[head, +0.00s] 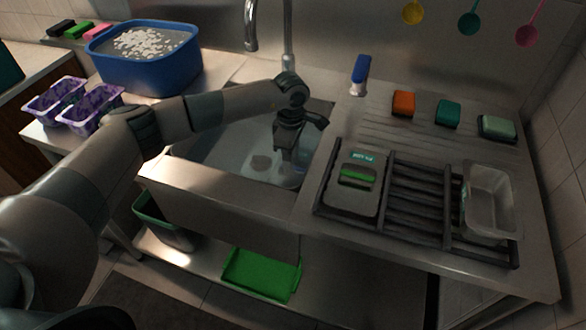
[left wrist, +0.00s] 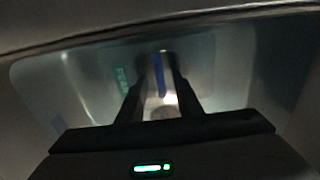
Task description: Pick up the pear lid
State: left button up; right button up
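My left gripper (head: 287,158) points down into the sink. In the left wrist view its two fingers (left wrist: 160,75) stand on either side of a narrow blue handle (left wrist: 158,78), with a small gap visible, so it looks open. The handle appears to belong to a pale lid in the sink; a green label (left wrist: 122,80) beside it is too dim to read. In the head view the gripper hides most of this lid. Another lid (head: 351,193), with a green handle and a label like "PLUM", lies on the dark rack. My right gripper is not in view.
The sink (head: 225,180) has raised walls around the gripper, and a faucet (head: 288,50) stands behind. A dark rack (head: 418,195) with a clear container (head: 488,205) is at right. A blue tub (head: 145,68) and purple containers (head: 90,112) are at left.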

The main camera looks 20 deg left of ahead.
pick_arm(q)
grip_shut()
jog(key=shift+r, duration=0.15)
